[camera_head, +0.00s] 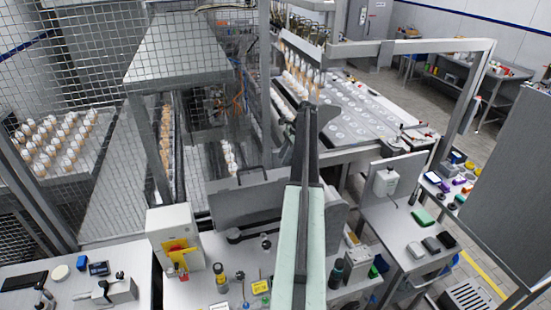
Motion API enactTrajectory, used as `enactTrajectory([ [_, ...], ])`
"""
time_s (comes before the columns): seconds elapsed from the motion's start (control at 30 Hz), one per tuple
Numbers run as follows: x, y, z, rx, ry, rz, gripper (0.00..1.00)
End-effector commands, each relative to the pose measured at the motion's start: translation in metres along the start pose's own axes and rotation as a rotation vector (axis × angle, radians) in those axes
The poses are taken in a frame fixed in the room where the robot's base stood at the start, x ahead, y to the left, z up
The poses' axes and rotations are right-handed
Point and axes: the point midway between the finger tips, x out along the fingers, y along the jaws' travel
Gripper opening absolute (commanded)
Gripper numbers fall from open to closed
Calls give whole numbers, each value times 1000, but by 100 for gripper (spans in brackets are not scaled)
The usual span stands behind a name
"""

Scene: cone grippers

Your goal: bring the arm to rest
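My arm (302,230) rises from the bottom middle of the head view, pale green below and dark grey above. It reaches up and away over the workbench toward the machine. Its dark far end (308,125) stands in front of the near end of the conveyor table. The fingers of my gripper cannot be made out there, so I cannot see whether it is open or shut or holds anything. Part of the bench and the machine's front is hidden behind the arm.
The workbench (205,290) below carries a white box (174,238), bottles and small tools. A grey panel (250,200) stands behind it. Wire mesh and metal posts close off the left. A side table (400,235) with dark blocks stands right. Floor shows at far right.

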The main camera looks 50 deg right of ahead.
Motion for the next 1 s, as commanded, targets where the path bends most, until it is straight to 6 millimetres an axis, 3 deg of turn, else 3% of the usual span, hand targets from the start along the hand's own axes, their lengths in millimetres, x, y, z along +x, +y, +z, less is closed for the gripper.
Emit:
enactTrajectory([
  [0.47,0,0,0,0,0,0,34],
  [0.57,8,2,18,-38,5,8,34],
  [0.67,29,10,65,-152,22,30,34],
  [0.83,77,37,173,-444,65,84,34],
  [1.0,128,94,295,-821,107,152,34],
])
